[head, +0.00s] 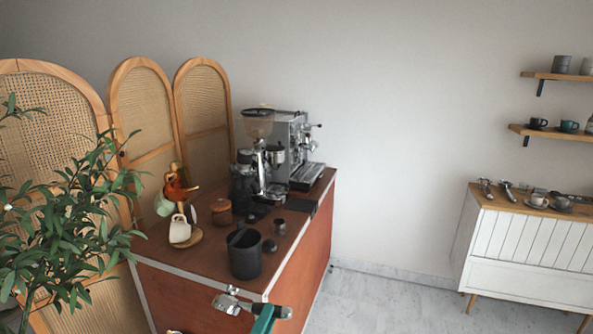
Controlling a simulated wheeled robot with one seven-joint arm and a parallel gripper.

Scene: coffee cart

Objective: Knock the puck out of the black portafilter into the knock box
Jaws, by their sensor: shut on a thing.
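The knock box (245,262) is a dark round bin with a bar across its open top. It stands near the front corner of the brown cart top (190,257). My gripper (264,311), partly teal, is at the bottom of the head view, in front of the cart and nearer than the knock box. It is shut on the portafilter (230,303), whose silver head points left. The handle is mostly hidden by the gripper, so its colour is hard to tell. I cannot make out the puck in the basket.
An espresso machine (291,139) and a grinder (257,157) stand at the cart's back. A leafy plant (65,225) is at left; a white sideboard (530,250) stands right.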

